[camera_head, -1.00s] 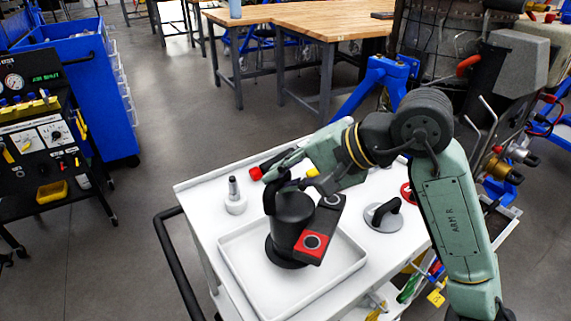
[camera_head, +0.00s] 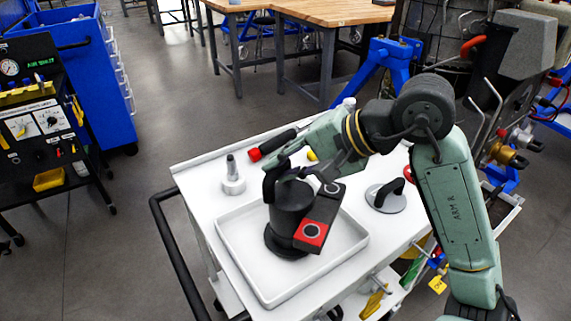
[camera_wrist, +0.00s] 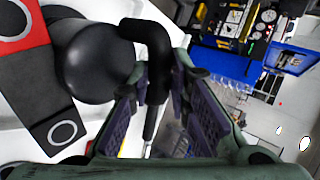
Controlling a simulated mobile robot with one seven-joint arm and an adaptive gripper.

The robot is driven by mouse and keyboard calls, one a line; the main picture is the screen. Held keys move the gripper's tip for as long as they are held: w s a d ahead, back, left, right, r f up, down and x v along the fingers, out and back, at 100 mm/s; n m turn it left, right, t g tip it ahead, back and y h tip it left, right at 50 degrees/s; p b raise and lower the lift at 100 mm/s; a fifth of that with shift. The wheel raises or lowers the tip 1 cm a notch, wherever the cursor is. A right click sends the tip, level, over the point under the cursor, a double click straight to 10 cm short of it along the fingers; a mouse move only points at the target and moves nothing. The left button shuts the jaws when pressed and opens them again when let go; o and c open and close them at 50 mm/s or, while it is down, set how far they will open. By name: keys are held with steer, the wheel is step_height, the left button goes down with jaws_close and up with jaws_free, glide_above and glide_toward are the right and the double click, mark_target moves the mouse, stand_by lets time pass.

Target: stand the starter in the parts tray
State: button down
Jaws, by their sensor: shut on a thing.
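The starter (camera_head: 291,207) is a dark upright cylinder with a wide round foot and a bent handle on top. It stands inside the white parts tray (camera_head: 228,262), its foot appearing to rest on the tray floor. My gripper (camera_head: 277,170) is at the top of the starter, shut on the bent handle. In the wrist view the handle (camera_wrist: 154,45) runs between the purple-padded fingers of my gripper (camera_wrist: 160,85), with the starter's round body (camera_wrist: 95,62) beside them. A dark bar with a red end (camera_head: 313,232) lies against the starter's right side; I cannot tell if it is joined.
A grey disc with a black handle (camera_head: 385,199) sits to the right. A black-and-red tool (camera_head: 272,145) lies behind. The tray's front part is clear.

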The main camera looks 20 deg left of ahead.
steer(key=shift+f+b, duration=0.15)
steer(key=shift+b, duration=0.3)
steer(key=c, duration=1.7)
jaws_free()
steer(key=shift+o, duration=1.4)
steer(key=shift+o, duration=0.9)
steer(key=shift+f, duration=0.1)
steer(key=v, duration=0.7)
